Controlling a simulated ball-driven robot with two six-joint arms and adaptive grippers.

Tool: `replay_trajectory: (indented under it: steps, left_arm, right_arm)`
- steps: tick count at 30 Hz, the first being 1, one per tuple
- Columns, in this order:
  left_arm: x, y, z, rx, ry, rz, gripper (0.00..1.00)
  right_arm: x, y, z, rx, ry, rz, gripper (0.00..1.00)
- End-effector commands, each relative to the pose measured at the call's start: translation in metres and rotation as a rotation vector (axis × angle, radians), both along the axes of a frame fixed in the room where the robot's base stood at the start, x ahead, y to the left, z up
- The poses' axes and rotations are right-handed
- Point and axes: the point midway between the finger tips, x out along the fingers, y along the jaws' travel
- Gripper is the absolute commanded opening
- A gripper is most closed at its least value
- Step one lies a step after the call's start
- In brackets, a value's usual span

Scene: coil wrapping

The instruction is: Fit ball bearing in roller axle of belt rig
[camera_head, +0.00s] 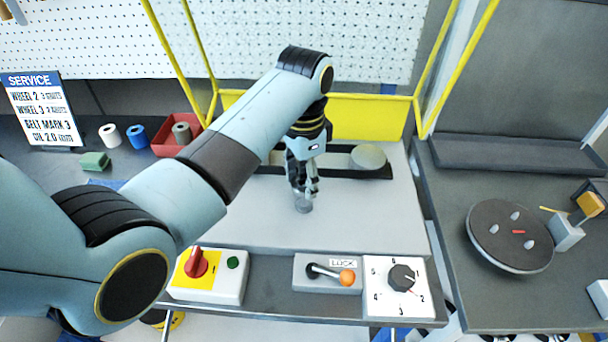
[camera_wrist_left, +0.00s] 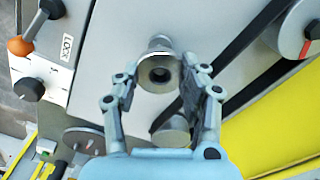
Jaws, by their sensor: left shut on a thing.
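My left gripper (camera_head: 303,190) points down over the pale plate of the belt rig (camera_head: 250,215). It is shut on the ball bearing (camera_head: 304,204), a small grey ring. In the left wrist view, the bearing (camera_wrist_left: 158,72) shows its dark hole between the fingers of the gripper (camera_wrist_left: 160,80). A short grey stub (camera_wrist_left: 160,42) shows just beyond the bearing; I cannot tell whether they touch. Another grey cylinder (camera_wrist_left: 172,132) is partly hidden by the gripper. My right gripper is out of view.
A red knob panel (camera_head: 205,275), a LOCK lever (camera_head: 330,273) and a numbered dial (camera_head: 402,278) line the front. Yellow frame bars (camera_head: 420,75) stand behind. A red bin (camera_head: 168,145) is at back left. A round turntable (camera_head: 510,237) stands at right.

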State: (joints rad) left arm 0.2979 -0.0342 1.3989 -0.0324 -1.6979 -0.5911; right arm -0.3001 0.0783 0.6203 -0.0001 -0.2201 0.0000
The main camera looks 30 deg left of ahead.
Motion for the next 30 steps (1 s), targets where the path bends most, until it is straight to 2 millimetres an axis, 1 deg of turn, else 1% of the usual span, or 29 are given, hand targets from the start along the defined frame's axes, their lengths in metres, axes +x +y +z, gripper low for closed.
replay_trajectory:
  steps: [30]
  left_arm:
    - [0.000,0.000,-0.026,0.000,-0.001,0.000,0.08]
  right_arm:
    - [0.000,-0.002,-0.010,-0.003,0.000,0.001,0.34]
